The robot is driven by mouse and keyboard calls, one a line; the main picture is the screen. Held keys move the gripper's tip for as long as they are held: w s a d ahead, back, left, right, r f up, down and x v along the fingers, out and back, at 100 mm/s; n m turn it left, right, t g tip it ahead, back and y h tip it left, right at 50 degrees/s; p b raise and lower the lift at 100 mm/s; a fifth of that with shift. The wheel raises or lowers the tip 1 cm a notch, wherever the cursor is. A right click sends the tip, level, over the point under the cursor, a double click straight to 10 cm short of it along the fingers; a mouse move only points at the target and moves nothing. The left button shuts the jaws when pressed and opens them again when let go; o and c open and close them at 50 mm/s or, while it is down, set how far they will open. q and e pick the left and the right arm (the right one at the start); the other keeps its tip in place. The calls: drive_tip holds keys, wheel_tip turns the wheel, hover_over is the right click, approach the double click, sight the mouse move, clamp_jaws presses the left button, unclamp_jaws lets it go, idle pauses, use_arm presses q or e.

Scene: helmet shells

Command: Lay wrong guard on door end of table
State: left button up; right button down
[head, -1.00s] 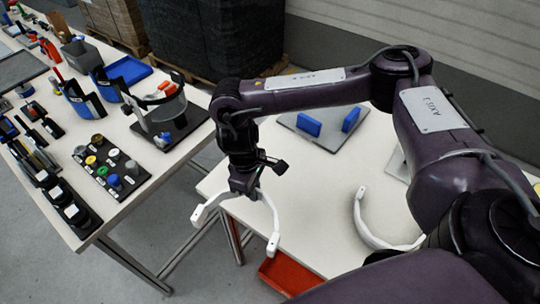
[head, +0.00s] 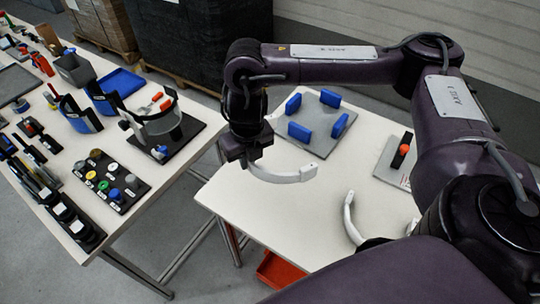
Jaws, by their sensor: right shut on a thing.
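My right gripper (head: 246,158) is shut on a white curved guard (head: 298,176) and holds it by its left part. The guard's free end points right, above the left side of the near table (head: 285,225). A second white curved guard (head: 349,217) lies on that table further right, partly hidden by my arm. I cannot tell from the picture which guard is the wrong one, and no door shows. My left gripper is not in view.
A grey plate with several blue blocks (head: 313,122) lies behind the held guard. A grey plate with an orange-topped part (head: 402,152) is at right. A red bin (head: 280,272) sits below the table's front edge. The left table (head: 130,220) is crowded.

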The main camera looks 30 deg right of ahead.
drive_tip(key=shift+r+n, duration=0.1)
drive_tip(key=shift+n, duration=0.2)
drive_tip(key=shift+f, duration=0.4)
drive_tip(key=b, duration=0.6)
hover_over(252, 205)
wheel_tip(252, 205, down, 15)
drive_tip(key=shift+s+f, duration=0.1)
drive_tip(key=shift+f, duration=0.05)
wheel_tip(252, 205, down, 3)
drive_tip(key=shift+s+f+b, duration=0.1)
drive_tip(key=shift+b, duration=0.85)
drive_tip(key=shift+f, duration=0.3)
